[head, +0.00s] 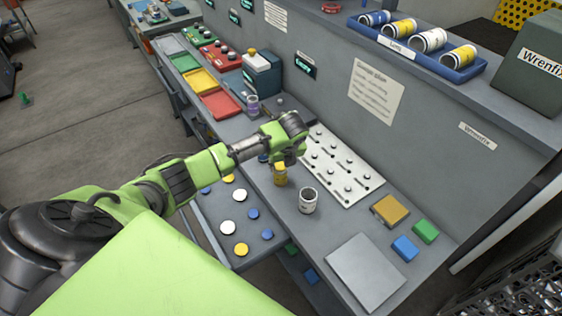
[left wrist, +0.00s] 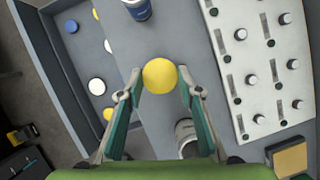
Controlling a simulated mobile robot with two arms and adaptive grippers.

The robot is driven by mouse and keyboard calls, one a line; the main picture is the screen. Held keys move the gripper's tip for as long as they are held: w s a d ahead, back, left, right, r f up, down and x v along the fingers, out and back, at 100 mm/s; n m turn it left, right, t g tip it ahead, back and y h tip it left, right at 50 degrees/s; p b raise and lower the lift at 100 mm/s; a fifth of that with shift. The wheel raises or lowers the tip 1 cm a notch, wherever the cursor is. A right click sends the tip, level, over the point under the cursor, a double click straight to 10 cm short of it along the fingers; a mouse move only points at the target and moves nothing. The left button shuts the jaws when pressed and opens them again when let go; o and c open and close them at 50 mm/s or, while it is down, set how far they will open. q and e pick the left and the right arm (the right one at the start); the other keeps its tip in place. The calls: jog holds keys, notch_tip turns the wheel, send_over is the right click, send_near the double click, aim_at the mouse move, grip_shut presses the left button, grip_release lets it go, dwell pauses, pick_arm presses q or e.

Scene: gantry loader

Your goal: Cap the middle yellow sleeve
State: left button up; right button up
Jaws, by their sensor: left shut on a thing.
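My left gripper (head: 285,160) is over the middle yellow sleeve (head: 280,177) on the grey bench. In the left wrist view its two fingers (left wrist: 161,92) are closed on the sides of a round yellow cap (left wrist: 160,75). The cap hides the sleeve from above, and I cannot tell whether it is seated. A blue sleeve (left wrist: 138,8) stands on one side, partly hidden by the gripper in the head view. An open white sleeve (head: 308,201) stands on the other, and also shows in the left wrist view (left wrist: 187,135). My right gripper is out of view.
A lower tray (head: 213,219) holds loose white, blue and yellow caps. A white board with knobs (head: 341,168) lies behind the sleeves. A grey plate (head: 366,272) and yellow (head: 390,210), blue (head: 405,248) and green (head: 425,231) blocks lie to the right.

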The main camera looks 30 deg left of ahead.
pick_arm(q)
jog(key=shift+f, duration=0.1)
dwell(0.4)
jog(key=o, duration=0.9)
jog(key=shift+c, duration=0.2)
jog(key=v, duration=1.2)
